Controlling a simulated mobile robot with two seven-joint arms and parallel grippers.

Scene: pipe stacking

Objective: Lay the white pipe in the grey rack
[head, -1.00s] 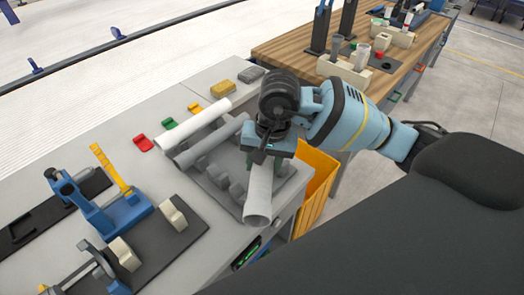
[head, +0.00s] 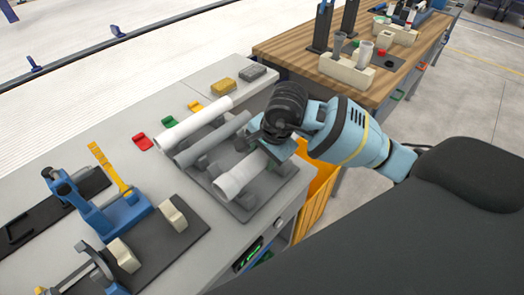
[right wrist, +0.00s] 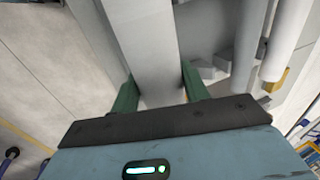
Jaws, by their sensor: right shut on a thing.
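My right gripper (head: 272,156) is shut on a white pipe (head: 240,174) above the front row of the grey rack (head: 204,181). The pipe lies roughly parallel to the other pipes; I cannot tell whether it touches the rack's supports. In the right wrist view, green fingers (right wrist: 158,92) stand on either side of the pipe (right wrist: 142,45). A grey pipe (head: 212,139) lies in the rack behind it, with another white pipe (head: 195,124) behind that. The gripper's body hides the held pipe's far end. My left gripper is not in view.
Red (head: 142,142), green (head: 167,136) and yellow (head: 195,107) small pieces lie behind the rack. A blue fixture (head: 122,212) stands at left. An orange bin (head: 318,192) is below the bench edge. A wooden table (head: 290,48) stands at the back right.

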